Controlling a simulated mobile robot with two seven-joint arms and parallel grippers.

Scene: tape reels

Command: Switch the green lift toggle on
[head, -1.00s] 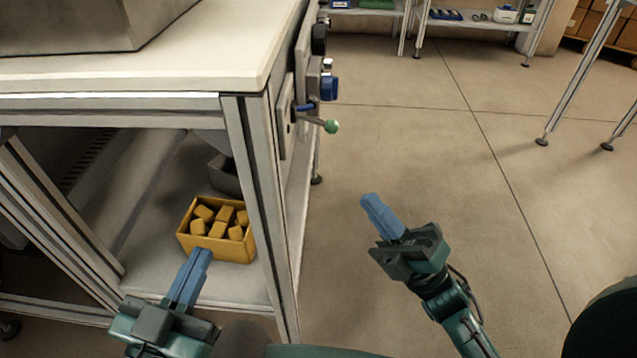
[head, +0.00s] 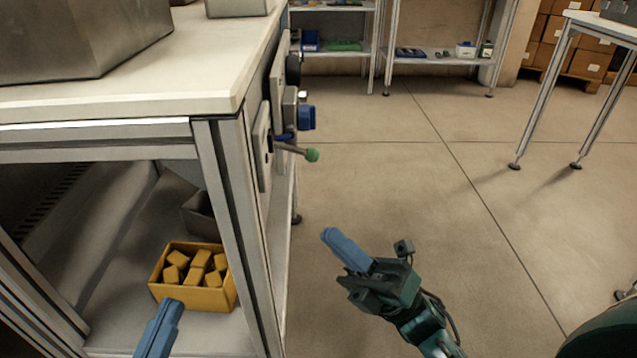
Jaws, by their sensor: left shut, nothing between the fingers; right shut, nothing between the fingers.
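The green lift toggle (head: 312,155) is a lever with a green ball tip. It sticks out to the right from a plate on the side of the workbench, slightly downward. My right gripper (head: 327,236) is shut and empty, below the toggle and apart from it, with its blue fingers pointing up and left. My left gripper (head: 172,306) is shut and empty at the bottom edge, in front of the yellow bin; only its blue fingers show.
A blue knob (head: 306,117) and a dark round control (head: 293,70) sit near the toggle. A yellow bin (head: 205,298) with several yellow blocks stands on the bench's lower shelf. A metal box (head: 75,50) is on the bench top (head: 130,104).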

